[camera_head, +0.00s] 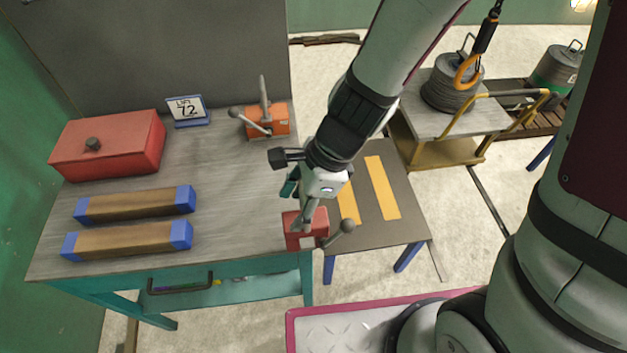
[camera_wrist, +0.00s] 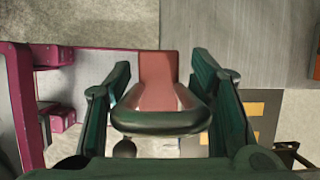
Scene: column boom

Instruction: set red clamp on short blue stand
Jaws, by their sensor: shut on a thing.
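The red clamp (camera_head: 293,232) has a grey lever with a dark knob pointing right. My gripper (camera_head: 306,208) comes down from above and is shut on the clamp's upright handle. In the wrist view the clamp's red body (camera_wrist: 158,68) lies between the two green fingers. The clamp shows at the front right corner of the workbench; I cannot tell whether it touches the top. The short blue stand (camera_head: 408,222), with a dark top, yellow strips and blue legs, is just right of it. My arm hides part of its top. It shows partly in the wrist view (camera_wrist: 268,120).
On the workbench (camera_head: 225,215) are an orange clamp (camera_head: 280,122), a "LIFT 72" sign (camera_head: 187,110), a red box (camera_head: 110,150) and two blue-ended wooden blocks (camera_head: 140,205). A cart (camera_head: 424,118) carrying a grey weight (camera_head: 452,92) stands behind the stand. The stand's visible top is clear.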

